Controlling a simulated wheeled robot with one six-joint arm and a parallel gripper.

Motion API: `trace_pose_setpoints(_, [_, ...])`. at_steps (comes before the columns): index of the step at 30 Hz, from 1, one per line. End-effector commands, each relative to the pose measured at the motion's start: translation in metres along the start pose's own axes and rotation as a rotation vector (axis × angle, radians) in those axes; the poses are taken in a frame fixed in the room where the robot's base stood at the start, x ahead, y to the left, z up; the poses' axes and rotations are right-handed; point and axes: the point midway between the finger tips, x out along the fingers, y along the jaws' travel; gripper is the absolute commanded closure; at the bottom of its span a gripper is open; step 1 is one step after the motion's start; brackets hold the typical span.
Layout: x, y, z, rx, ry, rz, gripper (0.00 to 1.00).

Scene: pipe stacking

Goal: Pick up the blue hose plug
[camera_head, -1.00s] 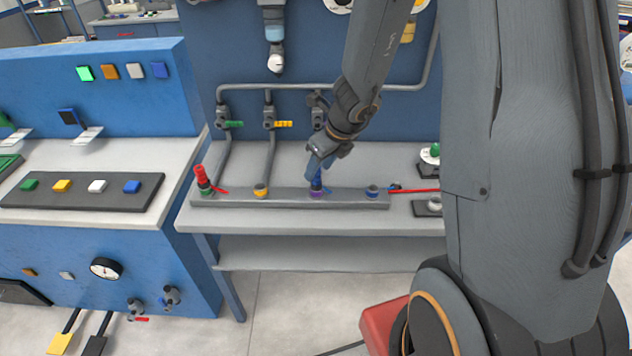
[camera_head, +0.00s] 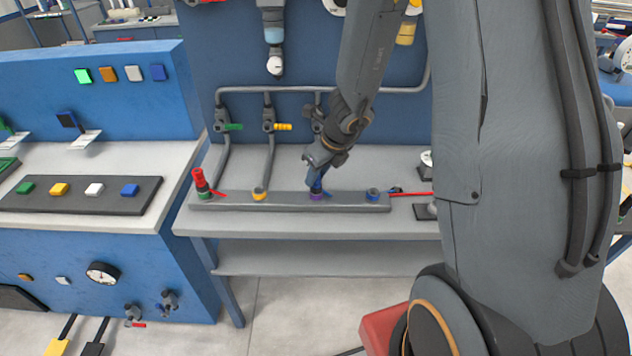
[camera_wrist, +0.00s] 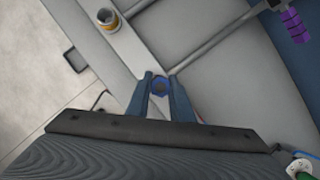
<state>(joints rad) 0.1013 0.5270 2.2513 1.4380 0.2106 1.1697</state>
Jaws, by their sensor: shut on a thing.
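The blue hose plug (camera_wrist: 160,86) shows end-on as a blue hexagonal piece between the two blue fingers of my gripper in the wrist view. My gripper (camera_head: 317,181) is shut on it and points down at the grey rail (camera_head: 290,201) on the bench. The plug is mostly hidden by the fingers in the head view. It is over the purple-ringed socket (camera_head: 317,196); I cannot tell whether it is still seated there or slightly raised.
A red plug (camera_head: 199,179) stands on the rail's left end. A yellow-ringed socket (camera_head: 260,194) and a blue-ringed socket (camera_head: 373,194) flank the purple one. Grey pipes with green (camera_head: 233,127) and yellow (camera_head: 282,127) valve handles rise behind. A red rod lies at right.

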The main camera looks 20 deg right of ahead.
Motion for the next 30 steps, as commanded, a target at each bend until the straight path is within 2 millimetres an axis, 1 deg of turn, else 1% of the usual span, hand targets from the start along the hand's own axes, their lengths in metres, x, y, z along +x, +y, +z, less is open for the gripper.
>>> trace_pose_setpoints(5, [-0.002,0.000,0.001,0.000,-0.001,0.000,1.00])
trace_pose_setpoints(11, [-0.016,0.000,0.007,-0.002,-0.002,-0.001,1.00])
trace_pose_setpoints(17, [-0.038,0.000,0.016,-0.002,-0.002,-0.001,1.00])
trace_pose_setpoints(24, [-0.071,0.000,0.029,-0.003,-0.002,0.000,1.00])
trace_pose_setpoints(30, [-0.089,0.000,0.037,-0.001,-0.002,-0.001,1.00])
